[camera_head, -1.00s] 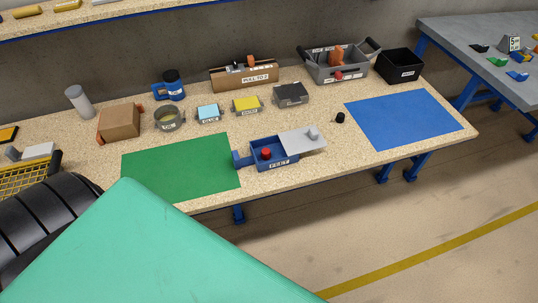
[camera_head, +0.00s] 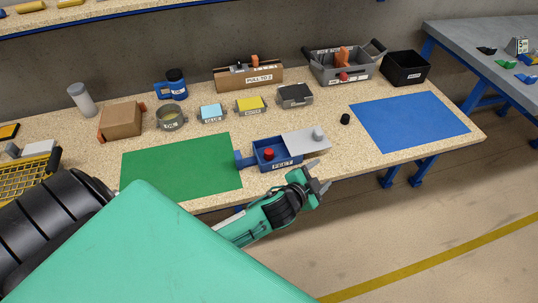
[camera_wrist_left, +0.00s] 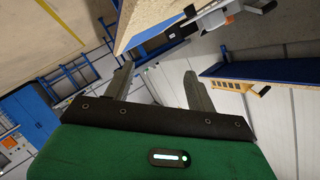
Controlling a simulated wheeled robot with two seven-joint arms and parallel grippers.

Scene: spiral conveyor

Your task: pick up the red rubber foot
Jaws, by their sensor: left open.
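The red rubber foot (camera_head: 269,153) sits in the left part of a blue box labelled FEET (camera_head: 282,165) at the front of the bench. A grey sliding lid (camera_head: 304,143) with a knob covers the box's right part. My left gripper (camera_head: 322,178) is open and empty, just in front of the bench's front edge, to the right of and below the box. In the left wrist view its two fingers (camera_wrist_left: 158,88) stand apart with nothing between them. The foot does not show in that view. My right gripper is not in view.
A green mat (camera_head: 180,167) lies left of the box and a blue mat (camera_head: 410,120) to the right. A small black cylinder (camera_head: 345,118) stands between the lid and the blue mat. Several tins, a carton (camera_head: 120,119) and a black bin (camera_head: 405,68) stand behind.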

